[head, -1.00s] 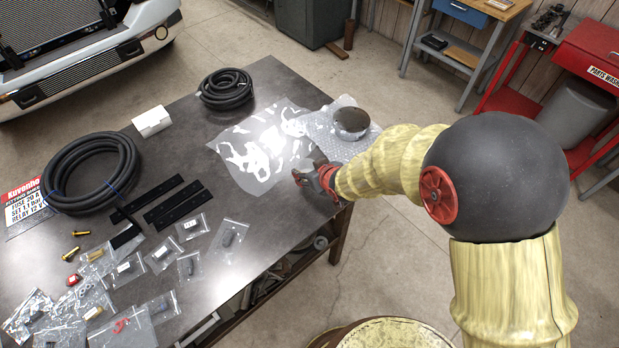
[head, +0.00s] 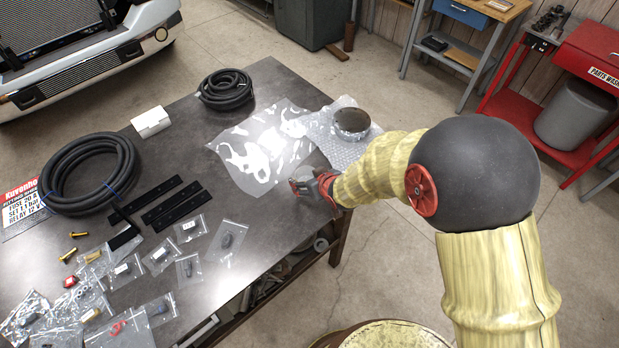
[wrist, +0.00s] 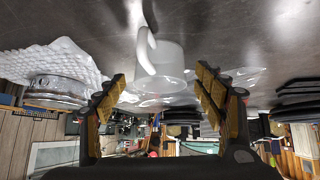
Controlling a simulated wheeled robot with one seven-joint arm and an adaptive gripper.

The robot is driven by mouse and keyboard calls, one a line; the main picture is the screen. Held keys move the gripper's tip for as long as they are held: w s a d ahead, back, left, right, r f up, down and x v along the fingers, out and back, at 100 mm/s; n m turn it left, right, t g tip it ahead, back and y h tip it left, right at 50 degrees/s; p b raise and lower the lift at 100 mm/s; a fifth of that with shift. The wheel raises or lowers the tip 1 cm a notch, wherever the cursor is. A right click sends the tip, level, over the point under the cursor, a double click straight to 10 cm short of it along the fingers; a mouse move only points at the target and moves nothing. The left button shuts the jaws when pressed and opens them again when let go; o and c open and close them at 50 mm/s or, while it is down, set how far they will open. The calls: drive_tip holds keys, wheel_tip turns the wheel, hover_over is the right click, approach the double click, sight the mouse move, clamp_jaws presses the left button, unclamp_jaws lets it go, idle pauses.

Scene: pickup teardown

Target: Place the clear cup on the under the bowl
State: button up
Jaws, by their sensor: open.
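The clear cup (wrist: 168,62) shows in the wrist view, which looks upside down, with its pale handle (wrist: 147,48) toward me. It stands on the dark table, ahead of and between the fingertips of my gripper (wrist: 160,84). My gripper is open, with no finger visibly closed on the cup. In the head view my gripper (head: 308,186) is low over the table's right edge; I cannot clearly make out the cup there. The round metallic bowl (head: 352,120) sits on bubble wrap at the table's far right corner; it also shows at left in the wrist view (wrist: 58,90).
Bubble wrap (head: 322,130) and a shiny plastic sheet (head: 250,150) lie beyond my gripper. The middle front of the tabletop (head: 270,215) is bare.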

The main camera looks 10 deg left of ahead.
drive_tip(key=shift+r, duration=0.2)
drive_tip(key=shift+s+d+r, duration=0.15)
drive_tip(key=shift+s+r, duration=0.05)
drive_tip(key=shift+r, duration=0.1)
drive_tip(key=p+v, duration=0.2)
drive_tip(key=v, duration=0.9)
drive_tip(key=shift+p, duration=0.35)
drive_tip(key=shift+s+d, duration=0.1)
drive_tip(key=shift+d, duration=0.05)
